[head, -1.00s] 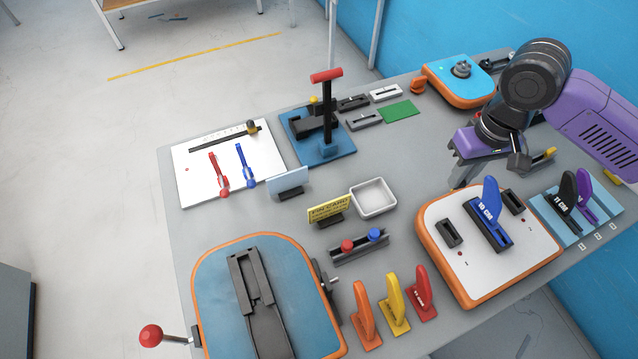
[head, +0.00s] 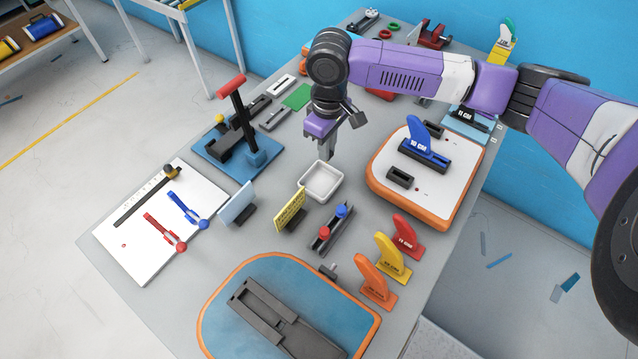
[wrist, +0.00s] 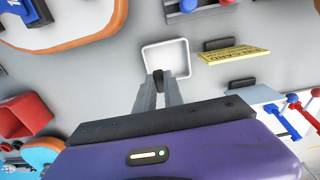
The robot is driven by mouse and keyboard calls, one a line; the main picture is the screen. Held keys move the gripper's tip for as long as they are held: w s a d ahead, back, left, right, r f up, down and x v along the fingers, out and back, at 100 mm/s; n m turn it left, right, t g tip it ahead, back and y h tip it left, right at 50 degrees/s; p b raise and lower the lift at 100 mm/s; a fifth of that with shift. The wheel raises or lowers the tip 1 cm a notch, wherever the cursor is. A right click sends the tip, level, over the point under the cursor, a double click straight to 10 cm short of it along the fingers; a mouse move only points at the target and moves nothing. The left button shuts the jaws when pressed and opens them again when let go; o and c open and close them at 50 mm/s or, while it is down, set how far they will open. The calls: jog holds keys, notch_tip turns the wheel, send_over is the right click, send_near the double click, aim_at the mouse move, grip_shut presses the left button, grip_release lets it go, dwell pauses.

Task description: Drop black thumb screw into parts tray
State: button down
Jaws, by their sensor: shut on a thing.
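My gripper (head: 326,152) is above the back edge of the white parts tray (head: 309,190), fingers pointing down. In the wrist view, the fingertips (wrist: 159,82) close on a small dark piece, the black thumb screw (wrist: 158,74), seen against the tray (wrist: 183,44). The screw's shape is mostly hidden by the fingers, and it is too small to make out in the head view. The tray is square, shallow and looks empty. The exact height of the fingertips over it cannot be told.
A yellow placard (head: 289,210) stands beside the tray at its front left. A black rail with red and blue knobs (head: 331,228) lies in front. The orange-edged white board (head: 385,170) is to the right. Bare grey table surrounds the tray.

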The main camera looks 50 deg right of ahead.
jog(key=shift+f+b, duration=1.25)
jog(key=shift+f, duration=0.5)
jog(key=c, duration=1.4)
grip_release()
jog(key=shift+o, duration=0.2)
jog(key=shift+r, duration=0.15)
notch_tip(320, 180, up, 8)
jog(key=shift+f+b, duration=0.2)
jog(key=shift+b, duration=0.3)
jog(key=shift+s, duration=0.1)
